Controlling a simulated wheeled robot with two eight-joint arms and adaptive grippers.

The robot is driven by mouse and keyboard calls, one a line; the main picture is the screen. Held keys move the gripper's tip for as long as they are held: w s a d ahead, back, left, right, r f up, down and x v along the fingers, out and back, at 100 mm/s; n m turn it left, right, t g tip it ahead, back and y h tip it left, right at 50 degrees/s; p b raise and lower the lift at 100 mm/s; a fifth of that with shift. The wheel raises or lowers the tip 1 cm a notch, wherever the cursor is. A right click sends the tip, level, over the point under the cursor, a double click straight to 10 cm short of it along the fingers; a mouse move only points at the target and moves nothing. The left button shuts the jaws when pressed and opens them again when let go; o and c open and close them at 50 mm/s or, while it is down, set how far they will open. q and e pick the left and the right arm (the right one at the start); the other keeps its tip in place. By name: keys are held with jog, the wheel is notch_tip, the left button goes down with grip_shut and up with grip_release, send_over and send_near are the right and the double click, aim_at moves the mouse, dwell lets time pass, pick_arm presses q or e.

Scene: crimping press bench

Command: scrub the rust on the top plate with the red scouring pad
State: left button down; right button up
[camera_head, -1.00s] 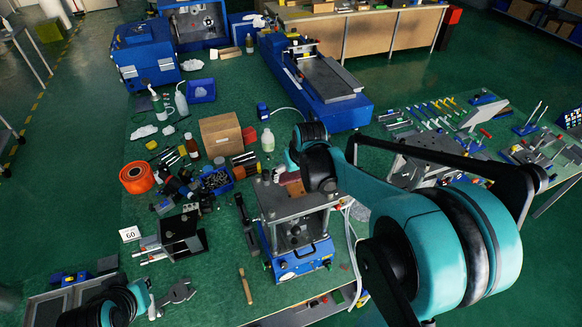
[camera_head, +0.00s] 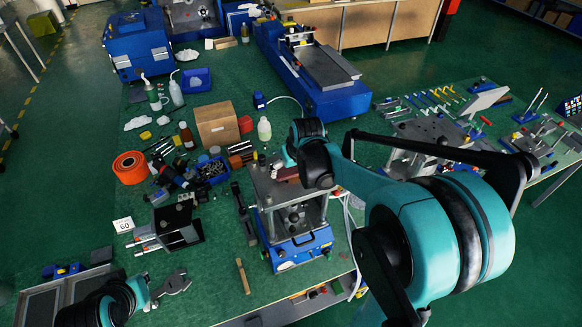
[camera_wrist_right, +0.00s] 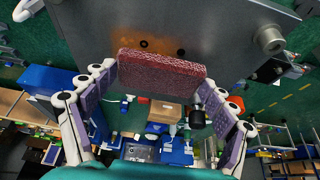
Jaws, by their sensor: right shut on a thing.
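The red scouring pad (camera_wrist_right: 160,72) is held between the fingers of my right gripper (camera_wrist_right: 165,80) in the right wrist view. In the head view, the pad (camera_head: 286,174) shows as a small reddish-brown block at the top of the press. The grey top plate (camera_head: 264,188) crowns the blue-based press; its face (camera_wrist_right: 225,25) fills the top of the wrist view. Faint brownish rust (camera_wrist_right: 163,45) shows beside the pad. The pad is at the plate; I cannot tell whether it touches. My left gripper (camera_head: 184,281) is open and empty, low at the left.
A wooden-handled tool (camera_head: 243,276) and a dark bar tool (camera_head: 243,213) lie left of the press. A side table (camera_head: 420,150) with tools stands to the right.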

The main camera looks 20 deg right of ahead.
jog(key=shift+f+b, duration=0.55)
dwell(0.4)
jog(key=o, duration=0.7)
jog(key=shift+o, duration=0.2)
jog(key=shift+r, duration=0.4)
